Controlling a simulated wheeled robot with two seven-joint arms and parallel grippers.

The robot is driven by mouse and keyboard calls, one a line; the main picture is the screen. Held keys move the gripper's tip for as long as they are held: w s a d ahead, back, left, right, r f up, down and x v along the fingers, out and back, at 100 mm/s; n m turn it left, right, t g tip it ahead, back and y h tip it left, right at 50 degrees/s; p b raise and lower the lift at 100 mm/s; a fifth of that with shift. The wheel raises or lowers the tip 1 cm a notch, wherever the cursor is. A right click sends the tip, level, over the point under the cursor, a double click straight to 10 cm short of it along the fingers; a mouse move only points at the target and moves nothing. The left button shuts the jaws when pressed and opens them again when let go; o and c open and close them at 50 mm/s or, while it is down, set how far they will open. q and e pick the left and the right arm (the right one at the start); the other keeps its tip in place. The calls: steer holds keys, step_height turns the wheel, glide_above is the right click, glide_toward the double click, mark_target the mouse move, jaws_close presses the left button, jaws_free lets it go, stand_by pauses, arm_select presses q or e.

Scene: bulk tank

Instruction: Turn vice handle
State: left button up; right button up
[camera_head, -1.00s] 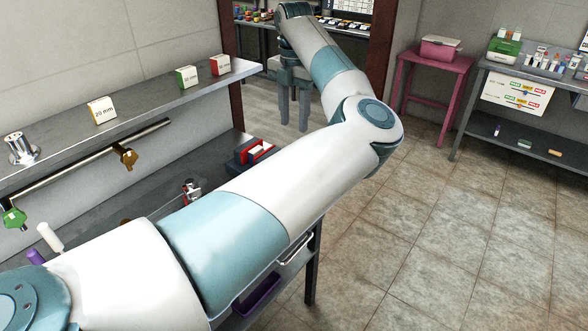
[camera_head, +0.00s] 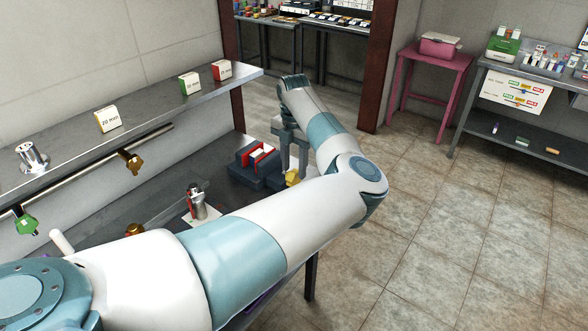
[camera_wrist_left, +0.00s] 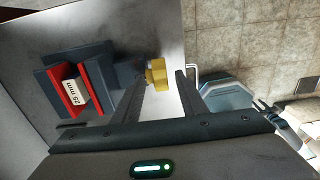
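The vice (camera_head: 262,178) stands on the workbench, dark grey-blue with red jaw faces. A pale block sits between its jaws; in the wrist view this block (camera_wrist_left: 76,92) reads "25 mm". The vice body (camera_wrist_left: 102,80) lies left of my fingers there. The yellow vice handle (camera_head: 292,178) sticks out on the vice's right side. In the wrist view the handle (camera_wrist_left: 157,74) appears between the tips of my left gripper (camera_wrist_left: 160,82). My left gripper (camera_head: 293,160) is open, pointing down at the handle; contact cannot be told. My right gripper is out of view.
A shelf above the bench carries blocks, including a "20 mm" block (camera_head: 108,119). A rail (camera_head: 90,165) below it holds green and brown clamps. A metal fixture (camera_head: 198,205) stands on the bench. A pink table (camera_head: 432,60) stands across the open floor.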

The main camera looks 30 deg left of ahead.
arm_select(q)
steer(key=shift+f, duration=1.45)
jaws_close()
